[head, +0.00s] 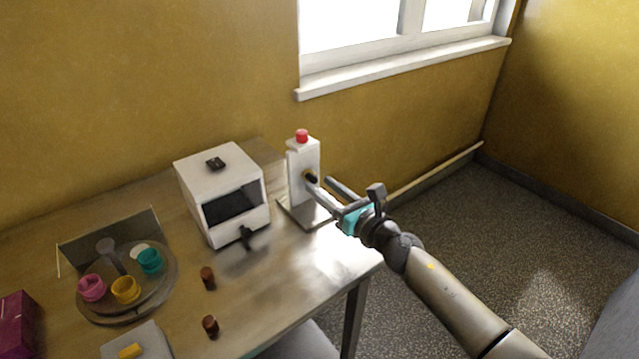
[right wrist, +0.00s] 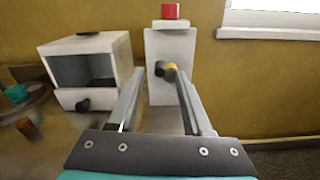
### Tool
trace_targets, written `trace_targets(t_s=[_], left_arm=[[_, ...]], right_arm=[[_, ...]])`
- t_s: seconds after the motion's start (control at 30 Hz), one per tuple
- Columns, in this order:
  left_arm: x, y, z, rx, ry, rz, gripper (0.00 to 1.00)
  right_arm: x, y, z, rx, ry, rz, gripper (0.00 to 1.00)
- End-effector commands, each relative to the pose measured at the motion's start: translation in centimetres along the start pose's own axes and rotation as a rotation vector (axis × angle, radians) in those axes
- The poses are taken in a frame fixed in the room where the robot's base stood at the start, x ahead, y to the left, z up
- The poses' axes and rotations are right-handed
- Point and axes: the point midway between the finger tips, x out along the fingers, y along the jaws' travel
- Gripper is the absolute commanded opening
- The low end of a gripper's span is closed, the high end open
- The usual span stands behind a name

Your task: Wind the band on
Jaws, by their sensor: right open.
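A white upright unit (head: 303,160) with a red cap (head: 302,135) stands on a metal plate at the table's right end. A small black and yellow knob (right wrist: 167,72) sticks out of its front face. My right gripper (head: 321,182) is open in front of this unit. In the right wrist view its two fingers (right wrist: 158,82) point at the face, with the knob showing between their tips; I cannot tell whether they touch it. A white box machine (head: 222,190) with a dark front opening and a black handle (head: 247,237) stands to the left. My left gripper is not in view.
A round tray (head: 128,312) with pink, yellow and teal cups stands at the left. Two brown pieces (head: 208,278) (head: 210,325) lie on the table (head: 285,285). A magenta box (head: 17,322) is at the left edge. The wall is close behind.

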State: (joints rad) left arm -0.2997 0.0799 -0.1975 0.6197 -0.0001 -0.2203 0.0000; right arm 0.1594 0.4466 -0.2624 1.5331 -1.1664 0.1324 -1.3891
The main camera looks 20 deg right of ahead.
Motion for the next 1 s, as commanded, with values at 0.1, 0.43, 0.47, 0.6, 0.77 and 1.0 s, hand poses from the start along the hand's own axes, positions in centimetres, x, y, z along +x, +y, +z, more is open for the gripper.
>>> trace_targets(t_s=[0.1,0.43,0.47,0.6,0.77,1.0], left_arm=[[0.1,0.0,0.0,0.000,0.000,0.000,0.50],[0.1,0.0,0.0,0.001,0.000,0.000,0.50],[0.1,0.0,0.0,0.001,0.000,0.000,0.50],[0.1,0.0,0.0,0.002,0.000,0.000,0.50],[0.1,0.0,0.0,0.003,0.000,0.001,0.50],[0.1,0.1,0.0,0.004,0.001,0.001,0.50]], right_arm=[[1.2,0.0,0.0,0.001,-0.001,0.001,0.50],[2.0,0.0,0.0,0.000,0.000,0.000,0.50],[2.0,0.0,0.0,0.000,0.001,0.000,0.50],[2.0,0.0,0.0,0.001,0.000,0.000,0.45],[2.0,0.0,0.0,0.001,0.000,0.000,0.27],[1.9,0.0,0.0,0.001,0.000,0.000,0.00]])
